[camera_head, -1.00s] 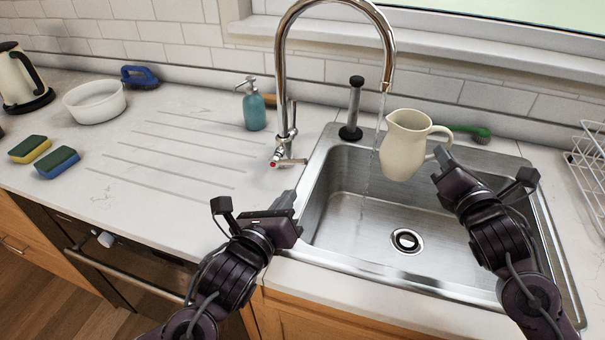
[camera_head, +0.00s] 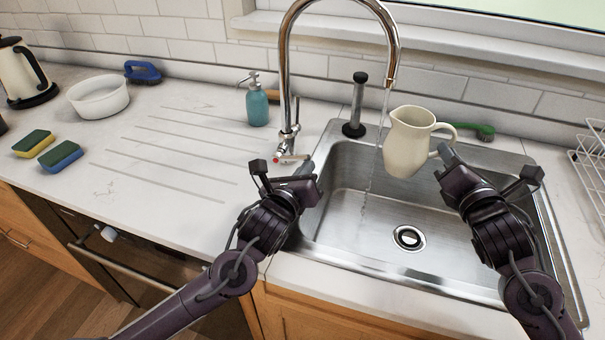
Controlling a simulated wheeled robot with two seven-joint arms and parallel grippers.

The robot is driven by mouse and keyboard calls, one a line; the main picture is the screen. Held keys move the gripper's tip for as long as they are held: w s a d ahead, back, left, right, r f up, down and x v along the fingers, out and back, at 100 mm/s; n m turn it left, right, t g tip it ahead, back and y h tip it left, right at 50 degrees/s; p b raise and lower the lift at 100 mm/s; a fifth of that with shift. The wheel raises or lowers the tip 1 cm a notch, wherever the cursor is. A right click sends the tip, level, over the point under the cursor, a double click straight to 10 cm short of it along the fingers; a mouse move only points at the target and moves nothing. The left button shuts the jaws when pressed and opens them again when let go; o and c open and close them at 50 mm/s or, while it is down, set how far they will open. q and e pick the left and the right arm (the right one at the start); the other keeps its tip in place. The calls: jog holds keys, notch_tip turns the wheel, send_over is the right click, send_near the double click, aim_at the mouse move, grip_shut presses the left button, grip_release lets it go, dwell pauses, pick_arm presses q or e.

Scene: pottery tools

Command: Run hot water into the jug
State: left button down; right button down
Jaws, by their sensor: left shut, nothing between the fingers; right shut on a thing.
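The cream jug (camera_head: 408,143) hangs upright over the back of the sink, held by its handle in my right gripper (camera_head: 446,152), which is shut on it. The chrome tap (camera_head: 284,75) arches over the sink, and a thin stream of water (camera_head: 379,140) falls from its spout past the jug's left side into the basin. The tap's lever (camera_head: 292,157) with a red mark is low on its base. My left gripper (camera_head: 306,172) is shut and empty, just in front of the lever; I cannot tell whether it touches.
The steel sink (camera_head: 345,262) has a drain (camera_head: 408,238). A white bowl (camera_head: 99,98), kettle (camera_head: 22,75) and sponges (camera_head: 61,156) are left. A wire rack (camera_head: 592,160) is right.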

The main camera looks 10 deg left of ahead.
pick_arm(q)
jog(key=shift+a+r+n, duration=0.15)
jog(key=shift+r+n, duration=0.35)
jog(key=shift+n, duration=0.1)
dwell(0.3)
jog(key=shift+a+r+n+h, duration=0.3)
jog(key=shift+r+n, duration=0.4)
jog(key=shift+n, duration=0.2)
jog(key=w+a+r+n+h, duration=0.1)
jog(key=a+r+n, duration=0.3)
jog(key=n, duration=0.4)
jog(key=shift+a+t, duration=0.3)
jog(key=shift+a, duration=0.2)
jog(key=shift+w+a+r, duration=0.1)
jog(key=shift+a, duration=0.05)
